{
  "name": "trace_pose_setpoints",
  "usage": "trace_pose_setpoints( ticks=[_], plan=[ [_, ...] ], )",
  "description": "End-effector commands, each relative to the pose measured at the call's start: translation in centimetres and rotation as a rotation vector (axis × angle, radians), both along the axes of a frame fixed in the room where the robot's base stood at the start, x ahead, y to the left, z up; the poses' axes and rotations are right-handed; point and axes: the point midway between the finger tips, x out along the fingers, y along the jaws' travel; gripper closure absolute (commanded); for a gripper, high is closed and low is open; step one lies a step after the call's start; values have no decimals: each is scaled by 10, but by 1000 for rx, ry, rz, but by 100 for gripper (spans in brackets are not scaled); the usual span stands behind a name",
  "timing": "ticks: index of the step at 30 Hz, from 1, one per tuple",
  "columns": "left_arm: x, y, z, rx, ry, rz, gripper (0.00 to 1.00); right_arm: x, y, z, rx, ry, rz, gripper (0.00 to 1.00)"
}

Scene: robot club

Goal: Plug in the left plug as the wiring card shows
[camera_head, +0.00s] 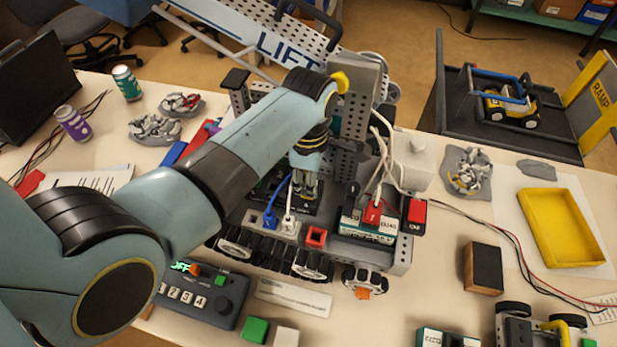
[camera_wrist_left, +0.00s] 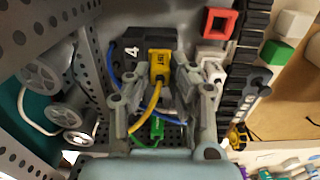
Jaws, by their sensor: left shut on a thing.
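My left gripper (camera_head: 305,188) reaches down over the dark controller hub on the wheeled robot. In the left wrist view, its fingers (camera_wrist_left: 161,76) are shut on a yellow plug (camera_wrist_left: 160,64) with a yellow cable. The plug is at the dark hub (camera_wrist_left: 131,46), beside a port marked 4; I cannot tell whether it is seated. In the head view the gripper hides this plug. A green plug (camera_wrist_left: 157,129) shows below it in the wrist view. A blue plug (camera_head: 270,219) and a white plug (camera_head: 288,224) stand near the gripper. My right gripper is not in view.
A red square frame (camera_head: 316,237), a red plug (camera_head: 372,213) and a red switch (camera_head: 416,212) are to the right. A control box (camera_head: 200,296) reads OFF in front. A printed white strip (camera_head: 293,297) lies beside it. A yellow tray (camera_head: 562,228) is far right.

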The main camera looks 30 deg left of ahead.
Motion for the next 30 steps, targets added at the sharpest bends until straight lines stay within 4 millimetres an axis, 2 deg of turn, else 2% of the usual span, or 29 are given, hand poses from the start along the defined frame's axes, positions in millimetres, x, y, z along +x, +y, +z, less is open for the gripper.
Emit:
trace_pose_setpoints(
  ticks=[23,24,30],
  plan=[
    [-1,0,-5,0,2,0,100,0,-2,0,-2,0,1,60],
    [-1,0,-5,0,2,0,76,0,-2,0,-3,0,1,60],
    [-1,0,-5,0,1,0,53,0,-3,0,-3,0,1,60]
  ],
)
